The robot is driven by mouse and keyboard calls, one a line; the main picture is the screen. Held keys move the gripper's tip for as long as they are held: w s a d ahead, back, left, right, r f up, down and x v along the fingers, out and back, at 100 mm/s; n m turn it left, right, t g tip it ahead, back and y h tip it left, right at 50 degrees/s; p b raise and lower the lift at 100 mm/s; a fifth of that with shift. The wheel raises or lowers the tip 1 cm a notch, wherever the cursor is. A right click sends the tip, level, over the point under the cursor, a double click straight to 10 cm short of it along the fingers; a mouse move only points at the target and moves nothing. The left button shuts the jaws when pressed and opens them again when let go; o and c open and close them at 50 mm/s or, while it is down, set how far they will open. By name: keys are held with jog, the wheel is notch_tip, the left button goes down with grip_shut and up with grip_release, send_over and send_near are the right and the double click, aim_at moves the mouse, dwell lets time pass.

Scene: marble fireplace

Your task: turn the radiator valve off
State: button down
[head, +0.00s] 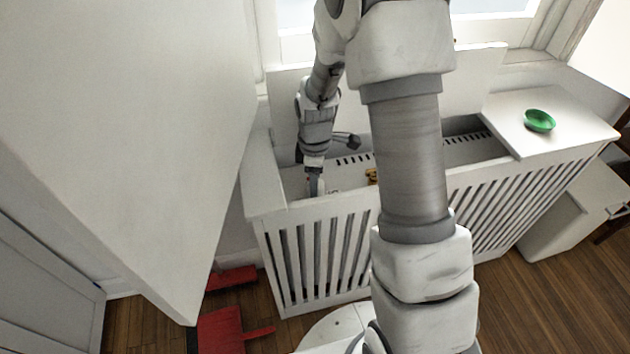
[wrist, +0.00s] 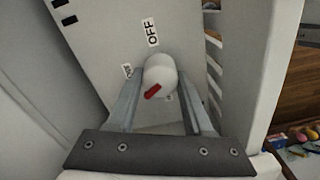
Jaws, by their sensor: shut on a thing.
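The radiator valve (wrist: 160,70) is a white round knob with a red pointer mark in the wrist view. The mark faces the lower left of that picture. An OFF label (wrist: 151,32) is on the panel above the knob. A smaller label (wrist: 127,70) is left of it, too small to read surely. My gripper (wrist: 164,88) is shut on the knob, one finger on each side. In the head view my gripper (head: 315,184) reaches down into the left end of the open radiator cover (head: 265,207), and the knob cannot be made out there.
Slatted cover walls stand close around my gripper. A green bowl (head: 540,120) stands on the cover's right top. Red objects (head: 222,332) are on the floor, and a tall white panel (head: 130,120) is at left.

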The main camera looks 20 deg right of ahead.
jog(key=m+p, duration=0.2)
jog(key=m, duration=0.4)
jog(key=shift+r, duration=0.1)
jog(key=m+p, duration=0.1)
jog(key=m, duration=0.5)
jog(key=shift+w+d+p, duration=0.1)
jog(key=shift+p, duration=0.2)
jog(key=m+p, duration=0.2)
jog(key=m, duration=0.4)
jog(key=shift+m, duration=0.4)
jog(key=m+p, duration=0.2)
jog(key=m, duration=0.3)
jog(key=shift+d+m, duration=0.1)
jog(key=shift+m, duration=0.3)
jog(key=shift+c, duration=1.5)
grip_release()
notch_tip(320, 180, up, 17)
jog(key=p, duration=0.5)
jog(key=shift+r, duration=0.15)
